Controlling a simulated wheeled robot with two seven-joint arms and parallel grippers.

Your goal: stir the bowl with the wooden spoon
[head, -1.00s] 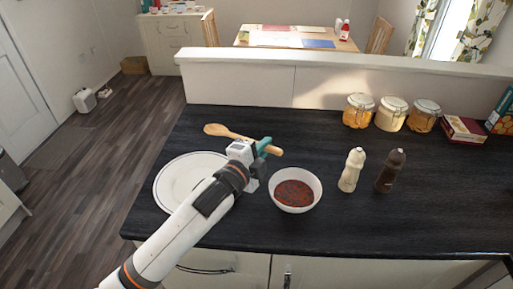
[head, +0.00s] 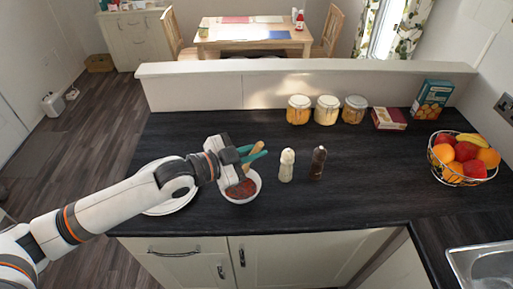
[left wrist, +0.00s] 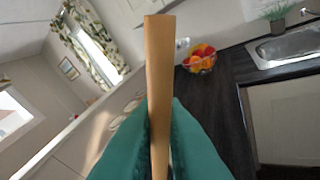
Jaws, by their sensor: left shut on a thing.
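The white bowl (head: 256,193) stands on the dark counter with a reddish-brown mix (head: 241,189) in it. My left gripper (head: 250,156) is over the bowl's back rim, its teal fingers shut on the wooden spoon (head: 257,147). The handle end sticks up past the fingers, tilted. In the left wrist view the handle (left wrist: 160,75) stands up between the teal fingers (left wrist: 160,135). The spoon's lower end is hidden by the gripper in the head view, so I cannot tell whether it touches the mix. My right gripper is not in view.
A white plate (head: 170,207) lies left of the bowl, partly under my left arm. A white shaker (head: 286,166) and a dark mill (head: 318,163) stand close to the right. Jars (head: 327,110), boxes and a fruit basket (head: 462,160) are farther off. The counter's middle right is clear.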

